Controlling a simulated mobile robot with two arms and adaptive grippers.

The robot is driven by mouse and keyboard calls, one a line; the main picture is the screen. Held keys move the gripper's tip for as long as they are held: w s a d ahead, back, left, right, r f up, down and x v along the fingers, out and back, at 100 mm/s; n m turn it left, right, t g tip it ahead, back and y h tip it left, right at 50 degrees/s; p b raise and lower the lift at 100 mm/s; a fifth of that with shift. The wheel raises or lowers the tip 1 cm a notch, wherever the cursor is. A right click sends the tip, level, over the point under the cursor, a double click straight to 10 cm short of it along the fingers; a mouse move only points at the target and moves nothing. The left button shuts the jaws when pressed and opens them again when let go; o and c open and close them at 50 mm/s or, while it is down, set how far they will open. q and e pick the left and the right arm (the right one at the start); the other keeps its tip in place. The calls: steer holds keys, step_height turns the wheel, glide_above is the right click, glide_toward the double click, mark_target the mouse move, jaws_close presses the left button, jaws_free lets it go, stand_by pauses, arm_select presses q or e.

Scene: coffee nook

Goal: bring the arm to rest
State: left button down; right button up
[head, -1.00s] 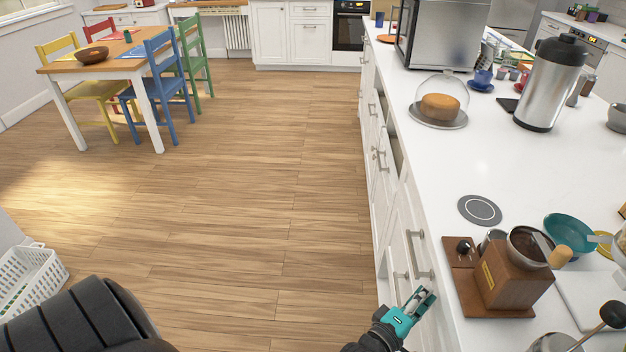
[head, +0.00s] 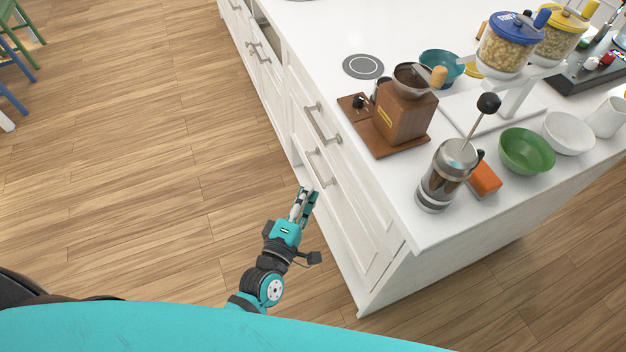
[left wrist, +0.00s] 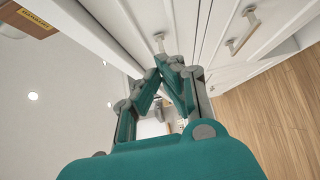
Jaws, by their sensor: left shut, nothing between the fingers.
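My left gripper (head: 304,204) is shut and empty in the head view. It is in front of the white drawer fronts (head: 343,198), below the counter's edge and above the wooden floor. In the left wrist view its teal fingers (left wrist: 170,62) meet at the tips, with drawer handles (left wrist: 242,32) beyond them. I cannot tell whether the fingertips touch the cabinet. My right gripper is not in view.
The white counter (head: 310,60) holds a wooden coffee grinder (head: 404,115), a French press (head: 446,175), an orange sponge-like block (head: 485,178), a green bowl (head: 526,151) and jars of beans (head: 508,46). Open floor (head: 130,190) lies to the left.

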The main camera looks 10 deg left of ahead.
arm_select(q)
steer(key=s+a+f+m+g, duration=0.1)
steer(key=s+f+m+g, duration=0.25)
steer(key=f, duration=0.65)
steer(key=s+a+f+m+g, duration=0.25)
steer(key=s+f, duration=0.25)
steer(key=f, duration=0.5)
steer(key=s+a+f+m+g, duration=0.1)
steer(key=s+f+m+g, duration=0.25)
steer(key=f, duration=0.65)
steer(key=s+a+f+m+g+y, duration=0.1)
steer(key=s+a+f+m+g, duration=0.1)
steer(key=s, duration=0.6)
steer(key=s+a+f+m+g+y, duration=0.1)
steer(key=s+a+f+m+g, duration=0.1)
steer(key=s+a+f+m, duration=0.2)
steer(key=s+a+f+m+g+y, duration=0.1)
steer(key=s+a+f+m+g, duration=0.2)
steer(key=s+f, duration=0.5)
steer(key=s, duration=0.5)
steer(key=shift+a+f, duration=0.15)
steer(key=shift+f, duration=0.05)
